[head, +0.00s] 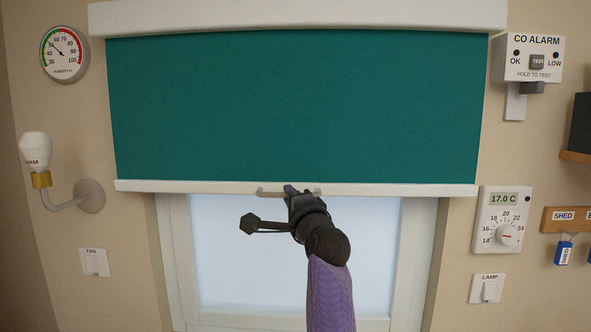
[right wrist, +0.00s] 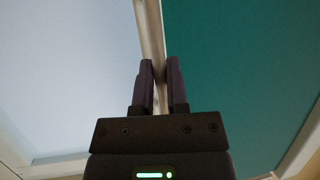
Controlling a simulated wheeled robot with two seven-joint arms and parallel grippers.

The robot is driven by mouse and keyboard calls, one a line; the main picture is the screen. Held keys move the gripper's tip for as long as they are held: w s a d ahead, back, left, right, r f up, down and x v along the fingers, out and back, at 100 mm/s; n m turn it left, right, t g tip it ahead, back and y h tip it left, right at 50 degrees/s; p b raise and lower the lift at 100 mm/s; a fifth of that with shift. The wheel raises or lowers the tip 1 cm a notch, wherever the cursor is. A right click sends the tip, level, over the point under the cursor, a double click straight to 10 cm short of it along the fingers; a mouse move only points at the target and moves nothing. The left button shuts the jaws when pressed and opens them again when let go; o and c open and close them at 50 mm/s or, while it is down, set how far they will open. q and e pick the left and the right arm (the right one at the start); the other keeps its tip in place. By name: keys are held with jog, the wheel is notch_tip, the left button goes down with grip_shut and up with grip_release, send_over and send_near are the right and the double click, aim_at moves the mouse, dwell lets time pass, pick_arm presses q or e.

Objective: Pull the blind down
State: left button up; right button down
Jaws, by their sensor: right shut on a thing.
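The teal blind (head: 300,105) hangs from a white cassette (head: 300,14) and covers the upper part of the window (head: 290,250). Its white bottom bar (head: 420,189) has a small handle (head: 268,193) at the middle. My right gripper (head: 292,192) is at this handle, its arm coming up from below. In the right wrist view its two dark fingers (right wrist: 160,75) are close together at the pale bar along the blind's edge, shut on the handle, which they mostly hide. The teal cloth (right wrist: 245,70) also shows there. My left gripper is not in view.
On the left wall are a humidity dial (head: 64,54), a wall lamp (head: 40,160) and a fan switch (head: 94,262). On the right are a CO alarm (head: 528,58), a thermostat (head: 504,220), a lamp switch (head: 487,289) and a key rack (head: 565,219). The space before the lower window is clear beside my arm.

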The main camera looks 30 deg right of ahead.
notch_tip(320, 180, down, 41)
jog(key=b, duration=2.5)
jog(key=shift+f, duration=0.15)
jog(key=shift+f+b, duration=0.35)
jog(key=shift+b, duration=0.05)
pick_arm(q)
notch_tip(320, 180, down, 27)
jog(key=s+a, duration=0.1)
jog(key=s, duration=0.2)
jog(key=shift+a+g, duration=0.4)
pick_arm(e)
jog(key=shift+f, duration=0.15)
jog(key=c, duration=0.6)
grip_release()
jog(key=shift+c, duration=0.2)
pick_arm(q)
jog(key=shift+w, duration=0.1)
pick_arm(e)
jog(key=shift+s, duration=0.1)
